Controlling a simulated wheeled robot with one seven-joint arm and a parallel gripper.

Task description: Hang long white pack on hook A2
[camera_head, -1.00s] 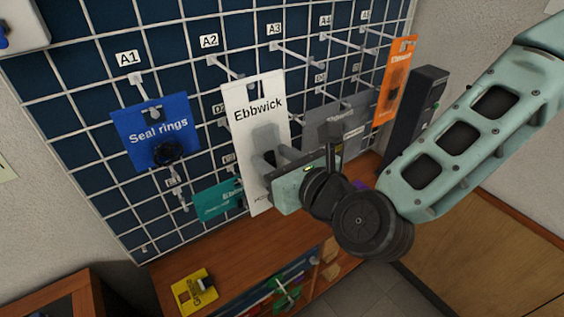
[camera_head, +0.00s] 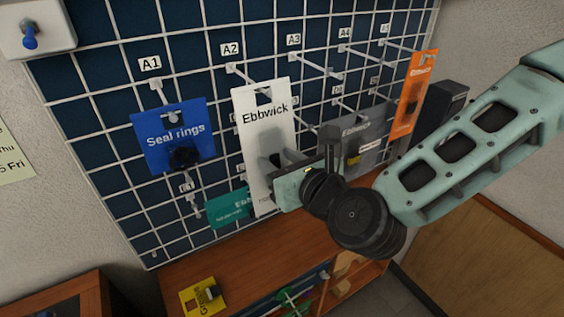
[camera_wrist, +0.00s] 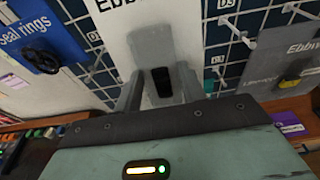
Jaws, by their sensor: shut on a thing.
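The long white pack (camera_head: 266,131), marked Ebbwick, hangs upright in front of the grid board. My gripper (camera_head: 275,166) is shut on its dark block on the front. In the wrist view, my gripper's fingers (camera_wrist: 160,88) flank this block, and the white pack (camera_wrist: 120,20) fills the upper middle, its top cut off. Hook A2 (camera_head: 241,74), under the A2 label, reaches out toward the pack's top edge. The hook's tip is at or behind the pack's top slot; I cannot tell whether it passes through.
A blue Seal rings pack (camera_head: 172,138) hangs on A1, left of the white pack. A teal pack (camera_head: 228,208) hangs low behind it. A grey pack (camera_head: 358,140) and an orange pack (camera_head: 415,92) are to the right. A yellow pack (camera_head: 200,294) lies on the wooden bench (camera_head: 235,262).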

